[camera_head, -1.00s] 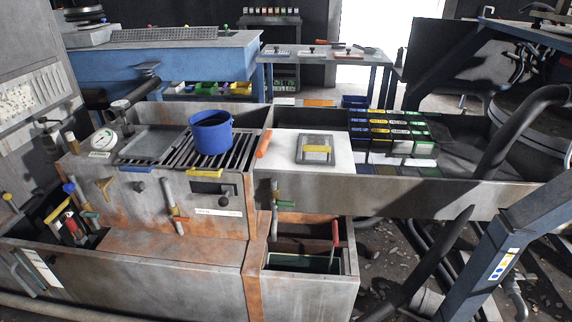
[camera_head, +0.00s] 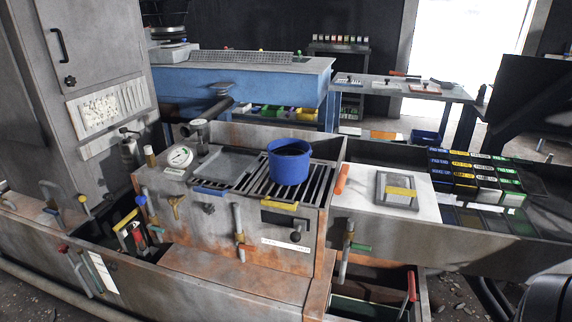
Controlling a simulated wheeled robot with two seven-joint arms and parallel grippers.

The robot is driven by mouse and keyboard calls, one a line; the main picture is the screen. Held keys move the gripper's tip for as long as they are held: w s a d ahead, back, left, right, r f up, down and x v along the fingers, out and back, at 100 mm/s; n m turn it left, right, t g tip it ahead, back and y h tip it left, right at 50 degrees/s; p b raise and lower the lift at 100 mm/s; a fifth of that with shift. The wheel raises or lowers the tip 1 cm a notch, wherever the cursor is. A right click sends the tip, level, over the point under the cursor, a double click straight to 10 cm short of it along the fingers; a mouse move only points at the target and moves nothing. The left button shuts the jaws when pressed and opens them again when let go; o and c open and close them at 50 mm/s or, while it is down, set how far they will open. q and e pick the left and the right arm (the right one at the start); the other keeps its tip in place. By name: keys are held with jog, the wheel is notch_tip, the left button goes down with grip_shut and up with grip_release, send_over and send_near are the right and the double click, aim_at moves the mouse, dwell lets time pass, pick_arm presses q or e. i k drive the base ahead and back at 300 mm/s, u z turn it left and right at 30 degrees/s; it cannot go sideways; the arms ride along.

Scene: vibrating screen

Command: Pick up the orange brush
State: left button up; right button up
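A slim orange handle-like piece (camera_head: 341,179) stands tilted at the right end of the slotted grate, beside the white work surface. It is the most brush-like orange thing in view, but I see no bristles and cannot tell if it is the brush. A blue bucket (camera_head: 289,161) stands on the dark grate (camera_head: 310,189) left of it. Neither my left nor my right gripper shows.
A grey tray with a yellow label (camera_head: 398,191) lies on the white surface. Rows of labelled boxes (camera_head: 478,173) stand to the right. An open bin with a red handle (camera_head: 411,284) is below. A dark, unclear shape (camera_head: 545,298) fills the bottom right corner.

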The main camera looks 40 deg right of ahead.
aim_at(341, 181)
jog(key=z, duration=0.2)
jog(key=i, duration=1.1)
jog(key=z, duration=0.6)
